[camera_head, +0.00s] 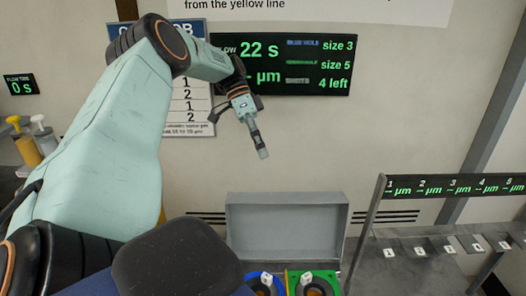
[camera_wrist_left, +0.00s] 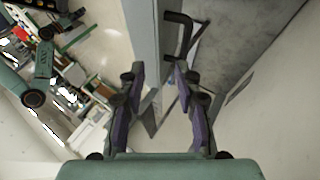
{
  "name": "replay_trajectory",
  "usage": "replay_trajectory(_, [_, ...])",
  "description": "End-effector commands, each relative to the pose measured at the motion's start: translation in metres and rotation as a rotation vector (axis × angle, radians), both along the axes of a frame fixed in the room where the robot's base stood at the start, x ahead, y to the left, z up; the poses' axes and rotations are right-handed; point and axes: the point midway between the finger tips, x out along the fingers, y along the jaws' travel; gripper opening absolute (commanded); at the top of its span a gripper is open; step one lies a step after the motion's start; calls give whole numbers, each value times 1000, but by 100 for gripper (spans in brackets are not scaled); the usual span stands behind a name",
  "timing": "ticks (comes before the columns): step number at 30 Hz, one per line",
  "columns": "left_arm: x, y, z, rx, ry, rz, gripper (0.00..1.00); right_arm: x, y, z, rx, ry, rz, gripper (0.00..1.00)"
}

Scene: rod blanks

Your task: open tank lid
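My left gripper (camera_head: 260,145) hangs in the air in front of the wall, above a grey panel, pointing down. In the left wrist view its two fingers with purple pads (camera_wrist_left: 160,85) stand apart with nothing between them. A grey panel, which looks like the tank lid (camera_head: 287,232), stands upright at the bottom centre of the head view, apart from the gripper. I cannot tell for sure that it is the lid. A dark bent handle (camera_wrist_left: 181,35) shows beyond the fingertips in the wrist view, beside a grey edge. My right gripper's fingers are not seen.
Below the panel are a blue ring (camera_head: 265,284) and a green tray (camera_head: 312,283), cut off by the frame. A grey rack (camera_head: 400,225) with numbered slots stands at right. Yellow and white bottles (camera_head: 25,146) are far left. A display (camera_head: 285,65) hangs behind the gripper.

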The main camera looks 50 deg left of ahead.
Motion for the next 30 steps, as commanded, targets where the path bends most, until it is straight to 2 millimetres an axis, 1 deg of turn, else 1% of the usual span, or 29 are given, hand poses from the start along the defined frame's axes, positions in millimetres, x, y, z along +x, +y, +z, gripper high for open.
replay_trajectory(1, [3,-4,2,10,3,-12,26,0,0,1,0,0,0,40])
replay_trajectory(5, [14,-22,5,87,47,-73,15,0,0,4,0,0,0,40])
replay_trajectory(9, [26,-29,-5,229,174,57,4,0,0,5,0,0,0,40])
replay_trajectory(11, [30,-30,-8,281,219,122,0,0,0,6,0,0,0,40])
replay_trajectory(21, [50,-29,-22,506,396,545,0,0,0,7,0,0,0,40])
replay_trajectory(30, [66,-20,-31,602,487,979,0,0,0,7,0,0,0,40])
